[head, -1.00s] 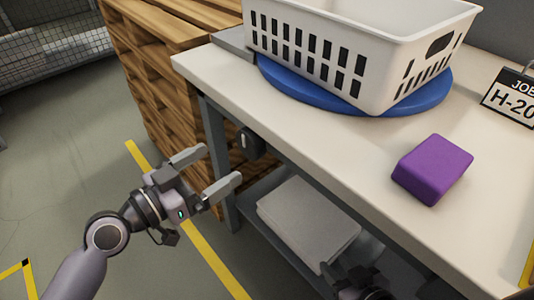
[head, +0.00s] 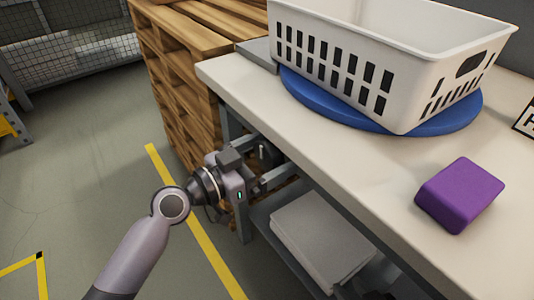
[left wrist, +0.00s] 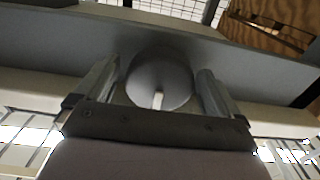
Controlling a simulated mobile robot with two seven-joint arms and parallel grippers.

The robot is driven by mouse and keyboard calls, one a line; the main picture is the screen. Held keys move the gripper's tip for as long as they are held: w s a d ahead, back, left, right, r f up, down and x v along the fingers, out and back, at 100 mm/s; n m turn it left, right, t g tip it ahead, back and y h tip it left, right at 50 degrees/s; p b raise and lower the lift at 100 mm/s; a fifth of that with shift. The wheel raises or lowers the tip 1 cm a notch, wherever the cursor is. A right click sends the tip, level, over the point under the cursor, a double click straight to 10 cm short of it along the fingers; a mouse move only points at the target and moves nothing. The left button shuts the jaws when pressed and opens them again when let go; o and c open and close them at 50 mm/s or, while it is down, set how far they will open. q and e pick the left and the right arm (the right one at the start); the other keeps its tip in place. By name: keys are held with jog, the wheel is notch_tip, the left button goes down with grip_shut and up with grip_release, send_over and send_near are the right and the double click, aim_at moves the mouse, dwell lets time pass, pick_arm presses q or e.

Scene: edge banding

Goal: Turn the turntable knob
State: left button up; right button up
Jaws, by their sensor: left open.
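The turntable knob (head: 265,152) is a small dark piece with a light pointer under the left front edge of the worktable. In the left wrist view the knob (left wrist: 170,72) is a round grey disc with a white mark. My left gripper (head: 272,162) is open at the knob, and its fingers (left wrist: 158,88) stand one on each side of it. I cannot tell whether they touch it. The blue turntable (head: 310,96) lies on the tabletop with a white slotted basket (head: 345,70) on it. A dark part of my right gripper (head: 378,276) shows at the bottom edge, its jaws unclear.
A purple block (head: 460,193) lies on the worktable (head: 300,140) at the right. A light stack (head: 320,240) sits on the shelf below. Wooden pallets (head: 180,100) stand behind my left gripper. The floor at left is open, with yellow lines.

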pick_arm(q)
jog(key=c, duration=1)
jog(key=shift+n+p, duration=0.35)
jog(key=shift+n, duration=1.75)
jog(key=shift+c, duration=0.2)
jog(key=o, duration=1)
jog(key=shift+o, duration=0.2)
jog(key=v, duration=0.7)
jog(key=shift+b, duration=0.3)
jog(key=shift+c, duration=0.2)
